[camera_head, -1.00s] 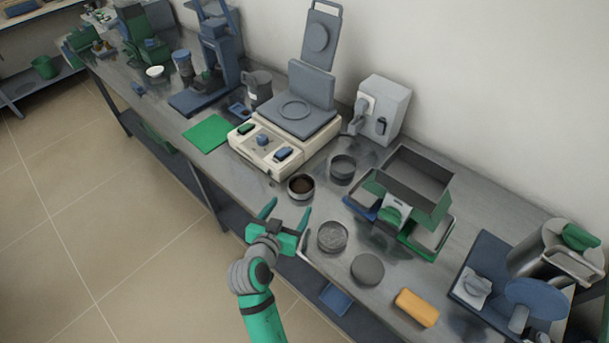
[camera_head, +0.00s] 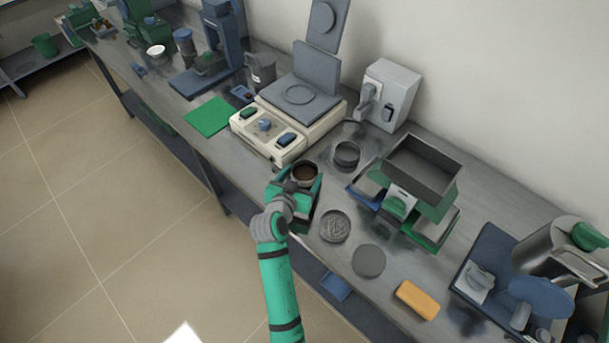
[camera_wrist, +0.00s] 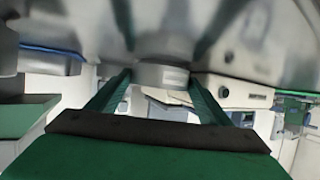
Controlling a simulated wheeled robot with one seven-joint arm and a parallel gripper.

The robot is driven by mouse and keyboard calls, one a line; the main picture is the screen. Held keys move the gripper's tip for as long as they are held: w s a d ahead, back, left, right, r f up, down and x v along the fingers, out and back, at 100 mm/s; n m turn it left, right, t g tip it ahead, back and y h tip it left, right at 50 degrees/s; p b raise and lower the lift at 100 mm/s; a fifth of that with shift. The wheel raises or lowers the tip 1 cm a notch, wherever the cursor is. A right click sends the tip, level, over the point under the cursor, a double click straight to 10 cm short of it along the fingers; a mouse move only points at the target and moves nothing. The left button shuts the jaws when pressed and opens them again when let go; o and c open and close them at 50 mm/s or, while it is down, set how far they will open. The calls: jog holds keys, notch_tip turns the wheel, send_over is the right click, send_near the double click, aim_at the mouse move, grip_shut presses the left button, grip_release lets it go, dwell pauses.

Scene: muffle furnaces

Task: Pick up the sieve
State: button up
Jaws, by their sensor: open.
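A round, low grey sieve (camera_head: 304,174) with brown material inside stands near the front edge of the bench. My gripper (camera_head: 302,180) is open at the sieve, with one finger on each side. In the wrist view, the sieve's grey wall (camera_wrist: 161,76) shows between the tips of my two green fingers, and the bench appears at the top. I cannot tell whether the fingers touch it. Other round pieces stand nearby: an empty grey ring (camera_head: 347,155), a dish with a mesh-like inside (camera_head: 334,227) and a flat grey disc (camera_head: 368,261).
A cream hot plate device (camera_head: 270,136) stands left of the sieve. A green and grey hopper box (camera_head: 420,180) stands to the right. An orange block (camera_head: 417,299) lies near the front edge. A green mat (camera_head: 209,116) lies further left. The wall is behind the bench.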

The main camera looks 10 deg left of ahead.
jog(key=shift+x, duration=1.15)
jog(key=c, duration=1)
jog(key=shift+c, duration=0.2)
jog(key=shift+r, duration=0.15)
jog(key=shift+r, duration=0.6)
jog(key=s+d+r, duration=0.1)
jog(key=s+r, duration=1)
jog(key=s, duration=0.3)
jog(key=shift+d+r, duration=0.3)
